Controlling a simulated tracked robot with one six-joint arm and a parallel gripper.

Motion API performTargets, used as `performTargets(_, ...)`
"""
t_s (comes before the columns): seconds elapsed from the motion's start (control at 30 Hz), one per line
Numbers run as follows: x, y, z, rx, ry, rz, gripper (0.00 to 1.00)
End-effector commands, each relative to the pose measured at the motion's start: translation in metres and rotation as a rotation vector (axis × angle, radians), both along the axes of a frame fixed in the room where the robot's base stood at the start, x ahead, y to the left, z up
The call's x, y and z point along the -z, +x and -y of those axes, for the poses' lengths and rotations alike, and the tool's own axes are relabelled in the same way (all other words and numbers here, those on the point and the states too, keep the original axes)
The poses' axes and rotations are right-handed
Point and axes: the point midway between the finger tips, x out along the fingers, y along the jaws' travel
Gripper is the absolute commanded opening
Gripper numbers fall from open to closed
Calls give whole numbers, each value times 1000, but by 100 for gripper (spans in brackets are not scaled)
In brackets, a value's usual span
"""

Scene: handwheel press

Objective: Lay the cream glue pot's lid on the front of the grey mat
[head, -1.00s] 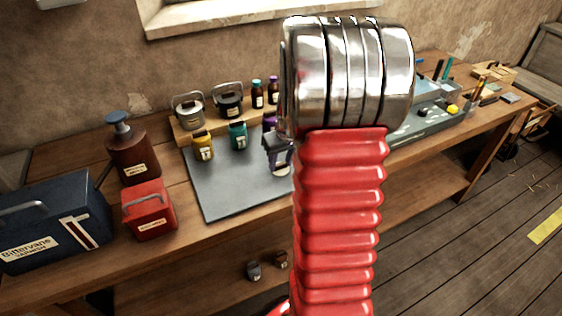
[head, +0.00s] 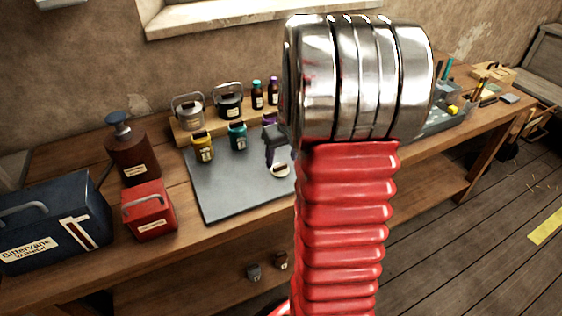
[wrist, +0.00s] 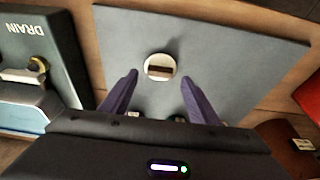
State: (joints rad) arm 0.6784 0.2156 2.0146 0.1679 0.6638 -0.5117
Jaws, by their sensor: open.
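The cream lid (head: 281,171) lies on the front part of the grey mat (head: 226,197), close to my arm's right-hand cover of the view. In the wrist view the round lid (wrist: 160,67), with a dark grip on top, sits on bare mat (wrist: 225,45). My gripper (wrist: 158,77) is open, its purple fingers apart on either side and just short of the lid, not touching it. In the head view my gripper (head: 272,158) is just behind the lid, partly hidden by my arm. I cannot make out the cream glue pot; my arm hides part of the mat.
Yellow (head: 203,149) and teal (head: 238,136) pots stand at the mat's back. Behind them a wooden riser holds tins and small bottles. A red box (head: 150,210) and brown pump bottle (head: 131,150) stand left. The mat's front left is clear.

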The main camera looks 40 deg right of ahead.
Motion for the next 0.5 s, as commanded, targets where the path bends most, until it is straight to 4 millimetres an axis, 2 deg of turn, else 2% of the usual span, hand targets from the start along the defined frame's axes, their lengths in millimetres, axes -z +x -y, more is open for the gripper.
performTargets(0.3,-54,-14,-3,2,-2,2,55)
performTargets(0.5,-78,-21,-6,1,-1,2,55)
